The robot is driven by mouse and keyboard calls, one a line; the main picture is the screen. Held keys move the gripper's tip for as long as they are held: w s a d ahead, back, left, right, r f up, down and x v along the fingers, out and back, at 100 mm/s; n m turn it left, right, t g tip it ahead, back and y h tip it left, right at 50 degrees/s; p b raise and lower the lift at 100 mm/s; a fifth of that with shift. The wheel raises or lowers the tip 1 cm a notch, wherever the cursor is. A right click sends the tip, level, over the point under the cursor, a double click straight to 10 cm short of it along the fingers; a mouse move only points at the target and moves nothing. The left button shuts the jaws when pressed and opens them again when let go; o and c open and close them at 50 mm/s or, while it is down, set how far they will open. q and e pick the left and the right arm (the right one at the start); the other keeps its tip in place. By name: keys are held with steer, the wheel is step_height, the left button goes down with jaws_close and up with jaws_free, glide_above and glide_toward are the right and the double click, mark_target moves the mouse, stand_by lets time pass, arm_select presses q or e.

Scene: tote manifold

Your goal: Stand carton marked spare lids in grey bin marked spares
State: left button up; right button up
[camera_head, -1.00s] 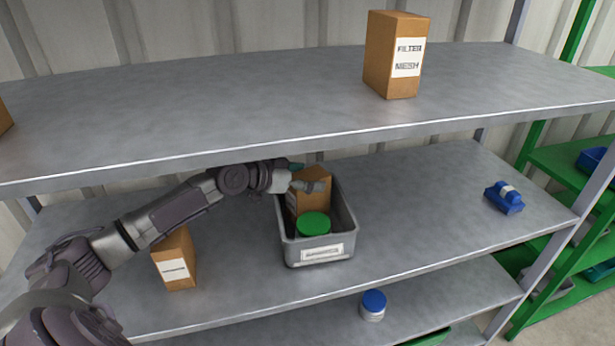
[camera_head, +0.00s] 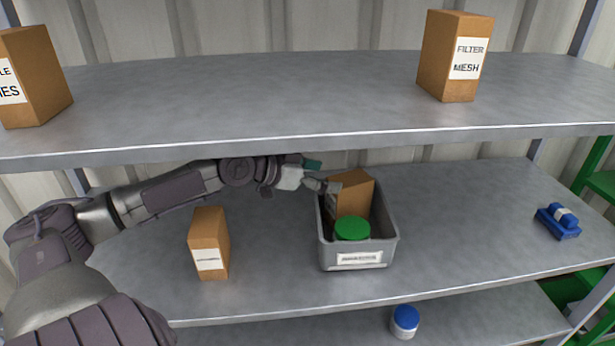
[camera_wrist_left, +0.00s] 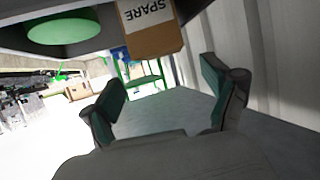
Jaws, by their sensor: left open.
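The brown carton (camera_head: 358,190) stands in the back of the grey bin (camera_head: 390,250) on the middle shelf, behind a green round lid (camera_head: 352,228). In the left wrist view the carton (camera_wrist_left: 155,42) has a white label reading SPARE, upside down; the rest of the label is cut off. The bin's front label is too small to read. My left gripper (camera_head: 328,186) is at the bin's left side, beside the carton. In the wrist view its fingers (camera_wrist_left: 166,95) are apart with nothing between them. My right gripper is not in view.
Another brown carton (camera_head: 209,240) stands left of the bin. The upper shelf (camera_head: 280,95) overhangs my arm and bears a FILTER MESH carton (camera_head: 455,58) and another carton (camera_head: 38,75). A blue item (camera_head: 558,222) lies far right; shelf between is clear. A blue-lidded jar (camera_head: 405,320) is below.

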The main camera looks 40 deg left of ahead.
arm_select(q)
steer(key=shift+v, duration=2.25)
